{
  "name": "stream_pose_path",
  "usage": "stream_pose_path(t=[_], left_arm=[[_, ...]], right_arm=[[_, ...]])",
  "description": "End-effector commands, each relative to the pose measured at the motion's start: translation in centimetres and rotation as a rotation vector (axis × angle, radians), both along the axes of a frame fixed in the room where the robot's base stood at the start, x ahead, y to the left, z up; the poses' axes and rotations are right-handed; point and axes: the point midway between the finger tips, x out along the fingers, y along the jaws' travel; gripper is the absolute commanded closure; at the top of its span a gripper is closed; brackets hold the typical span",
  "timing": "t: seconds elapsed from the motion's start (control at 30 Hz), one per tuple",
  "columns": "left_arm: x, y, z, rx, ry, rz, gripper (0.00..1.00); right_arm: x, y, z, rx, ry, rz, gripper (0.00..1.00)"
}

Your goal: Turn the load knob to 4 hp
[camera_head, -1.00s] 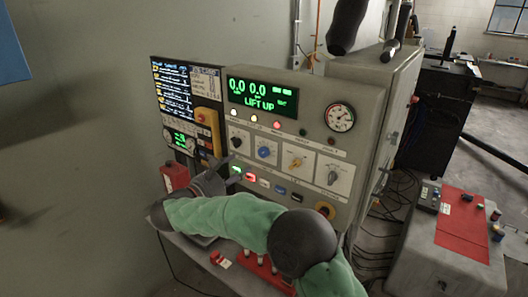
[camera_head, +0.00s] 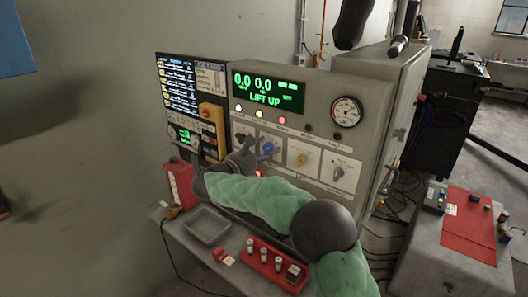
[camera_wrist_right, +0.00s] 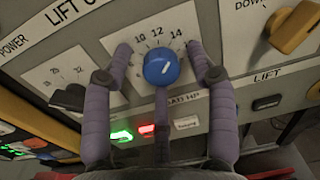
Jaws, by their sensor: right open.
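The load knob is the blue knob (camera_head: 267,148) on a white dial plate on the upright control panel (camera_head: 300,106). In the right wrist view the blue knob (camera_wrist_right: 161,67) shows a short white mark, with 10, 12 and 14 printed above it. I cannot tell which number the mark points to. My right gripper (camera_head: 256,150) is at the panel in front of the knob. In the right wrist view its open fingers (camera_wrist_right: 161,58) stand on either side of the knob, apart from it, and a third finger lies below. The lower dial numbers are hidden.
A black knob (camera_wrist_right: 71,97) sits left of the blue one and a yellow knob (camera_wrist_right: 295,27) right of it. Lit green (camera_wrist_right: 121,136) and red (camera_wrist_right: 147,130) buttons lie below. The shelf holds a grey tray (camera_head: 206,226) and a red rack (camera_head: 272,265).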

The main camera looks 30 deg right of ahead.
Motion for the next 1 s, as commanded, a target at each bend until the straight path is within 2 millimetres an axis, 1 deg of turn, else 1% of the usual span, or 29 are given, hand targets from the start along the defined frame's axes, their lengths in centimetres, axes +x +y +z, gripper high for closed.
stream_pose_path(t=[0.13, 0.17, 0.2, 0.27, 0.3, 0.33, 0.37, 1.0], left_arm=[[0.0, 0.0, 0.01, 0.0, 0.0, 0.0, 0.6], [0.0, 0.0, 0.01, 0.0, 0.0, 0.0, 0.6], [0.0, 0.0, 0.01, 0.0, 0.0, 0.0, 0.6], [0.0, 0.0, 0.01, 0.0, 0.0, 0.0, 0.6], [0.0, 0.0, 0.01, 0.0, 0.0, 0.0, 0.6], [0.0, 0.0, 0.01, 0.0, 0.0, 0.0, 0.6], [0.0, 0.0, 0.01, 0.0, 0.0, 0.0, 0.6], [0.0, 0.0, 0.06, 0.0, 0.0, 0.0, 0.6]], right_arm=[[0.0, 0.0, 0.01, 0.0, 0.0, 0.0, 0.42], [0.01, 0.01, 0.01, 0.0, 0.0, 0.0, 0.48], [0.0, 0.01, 0.01, 0.0, 0.0, 0.0, 0.59], [0.0, 0.01, 0.0, 0.0, 0.0, 0.0, 0.76], [0.01, 0.01, 0.0, 0.0, 0.0, 0.0, 0.88], [0.01, 0.01, 0.01, 0.0, 0.0, 0.0, 0.96], [0.0, 0.01, 0.02, 0.0, 0.0, 0.0, 0.98], [0.03, -0.01, 0.26, -0.007, 0.009, 0.001, 0.98]])
